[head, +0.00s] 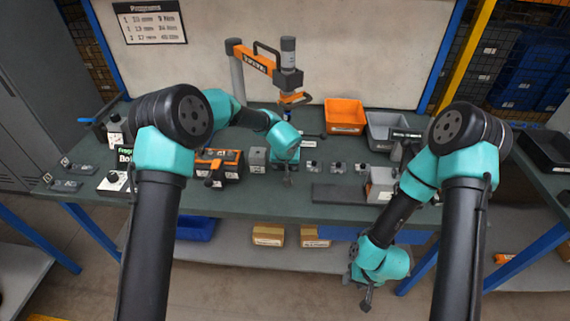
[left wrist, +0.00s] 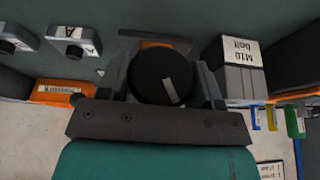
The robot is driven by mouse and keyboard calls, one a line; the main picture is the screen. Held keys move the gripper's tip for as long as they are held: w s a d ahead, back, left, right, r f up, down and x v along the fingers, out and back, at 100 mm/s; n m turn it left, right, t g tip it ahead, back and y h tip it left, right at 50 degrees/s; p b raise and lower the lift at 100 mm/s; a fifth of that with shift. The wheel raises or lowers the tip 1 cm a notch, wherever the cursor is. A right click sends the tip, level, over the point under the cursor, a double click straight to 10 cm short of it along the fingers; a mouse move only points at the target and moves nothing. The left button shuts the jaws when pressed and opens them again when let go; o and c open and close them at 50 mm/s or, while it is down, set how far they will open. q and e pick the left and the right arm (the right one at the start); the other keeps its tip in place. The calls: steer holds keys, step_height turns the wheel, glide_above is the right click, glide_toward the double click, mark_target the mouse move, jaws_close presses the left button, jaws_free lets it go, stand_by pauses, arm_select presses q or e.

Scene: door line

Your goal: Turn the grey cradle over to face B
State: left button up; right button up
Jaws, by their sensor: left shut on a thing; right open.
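My left gripper (head: 288,181) points down at the bench, right of a small grey block (head: 257,157). In the left wrist view, its fingers are shut on a dark thing with a round black end (left wrist: 162,76) and a pale mark on it. The gripper hides most of this thing in the head view. A grey box-like piece (head: 381,183) with a pale front sits at the bench's front, partly behind my right arm; I cannot tell whether it is the grey cradle. No letter B is readable. My right gripper (head: 365,297) is open and empty, below the bench's front edge.
Several small grey blocks with black knobs stand right of my left gripper, one marked A (left wrist: 79,45). A dark flat plate (head: 335,193) lies in front of them. An orange bin (head: 345,113) and a grey bin (head: 385,128) stand behind. An orange-and-black unit (head: 218,163) stands left.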

arm_select(q)
steer(key=shift+h, duration=0.9)
steer(key=o, duration=0.9)
steer(key=shift+r, duration=0.1)
steer(key=v, duration=1.7)
steer(key=shift+a+r, duration=0.15)
